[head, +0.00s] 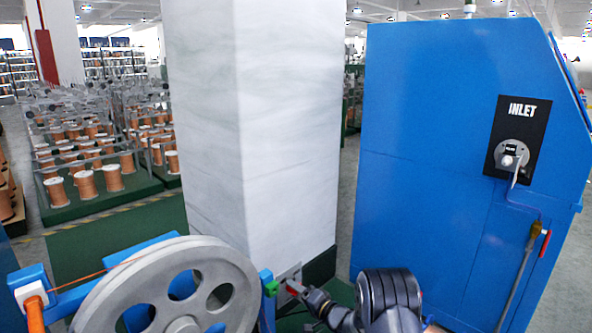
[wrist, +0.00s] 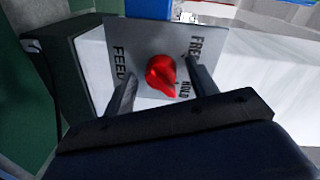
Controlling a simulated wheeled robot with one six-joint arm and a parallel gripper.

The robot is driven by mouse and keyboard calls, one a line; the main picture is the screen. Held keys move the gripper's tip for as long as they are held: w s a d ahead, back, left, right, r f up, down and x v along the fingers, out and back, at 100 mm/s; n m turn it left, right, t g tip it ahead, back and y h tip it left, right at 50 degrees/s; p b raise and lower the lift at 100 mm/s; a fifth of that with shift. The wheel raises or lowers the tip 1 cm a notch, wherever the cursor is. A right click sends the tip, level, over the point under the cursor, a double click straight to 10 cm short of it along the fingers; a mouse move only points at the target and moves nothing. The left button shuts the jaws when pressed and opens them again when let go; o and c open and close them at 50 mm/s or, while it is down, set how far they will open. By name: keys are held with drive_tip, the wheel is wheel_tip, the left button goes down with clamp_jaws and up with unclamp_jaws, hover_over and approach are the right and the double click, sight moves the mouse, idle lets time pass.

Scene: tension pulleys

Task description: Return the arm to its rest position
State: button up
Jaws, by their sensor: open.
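My gripper (wrist: 160,95) is open in the wrist view, its two dark fingers spread on either side of a red knob (wrist: 162,75). The knob sits on a grey plate (wrist: 150,38) marked FEED, HOLD and a partly hidden word starting FRE. I cannot tell whether the fingers touch the knob. In the head view my arm (head: 385,295) reaches from the bottom toward the same plate (head: 290,275), low on the white pillar, and the gripper (head: 292,287) is small there.
A large grey pulley wheel (head: 165,285) on a blue frame (head: 85,292) stands at lower left. A blue cabinet (head: 440,140) marked INLET stands close on the right. The white pillar (head: 250,120) rises directly ahead. Racks of copper spools (head: 113,178) fill the back left.

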drive_tip(key=n+b, duration=0.2)
drive_tip(key=n, duration=0.2)
drive_tip(key=shift+f, duration=0.2)
drive_tip(key=n+b, duration=0.3)
drive_tip(key=shift+f+t, duration=0.1)
drive_tip(key=shift+t, duration=0.2)
drive_tip(key=n+b, duration=0.4)
drive_tip(key=shift+f, duration=0.1)
drive_tip(key=s+d+n+b, duration=0.1)
drive_tip(key=s+d+n, duration=0.2)
drive_tip(key=s+d, duration=0.1)
drive_tip(key=shift+s+d+r+n+t+b, duration=0.25)
drive_tip(key=shift+s+n+t+b, duration=0.05)
drive_tip(key=shift+s, duration=0.1)
